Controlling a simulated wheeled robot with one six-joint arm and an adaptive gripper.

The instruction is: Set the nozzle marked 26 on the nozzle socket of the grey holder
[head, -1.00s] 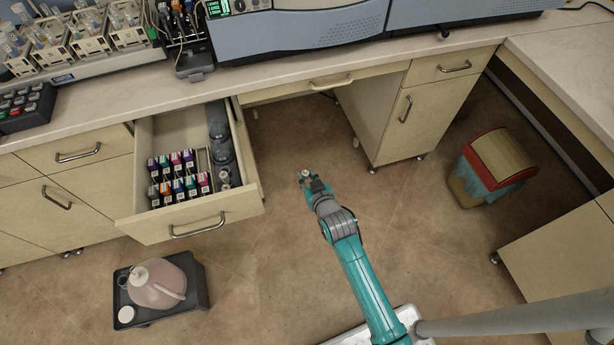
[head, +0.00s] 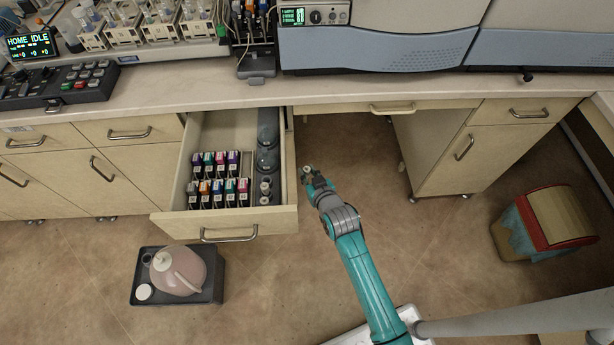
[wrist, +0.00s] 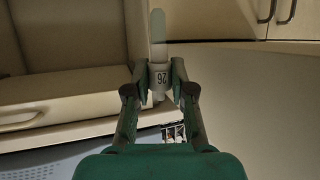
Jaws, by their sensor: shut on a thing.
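The nozzle marked 26 (wrist: 158,76) is pale, with a long thin tip and a printed band. My gripper (wrist: 159,84) is shut around that band in the wrist view. In the head view the nozzle (head: 306,169) is a small pale spot at the end of my gripper (head: 313,178), above the floor and right of the open drawer. A dark grey stand (head: 256,64) is on the bench left of the instrument; I cannot tell if it is the grey holder, and no nozzle socket can be made out.
The open drawer (head: 232,222) holds several coloured-label bottles (head: 218,190) and a grey insert with small pale-topped pieces. A pink jug (head: 178,270) stands in a dark tray on the floor. A red-lidded bin (head: 545,225) is at right. Floor around my gripper is clear.

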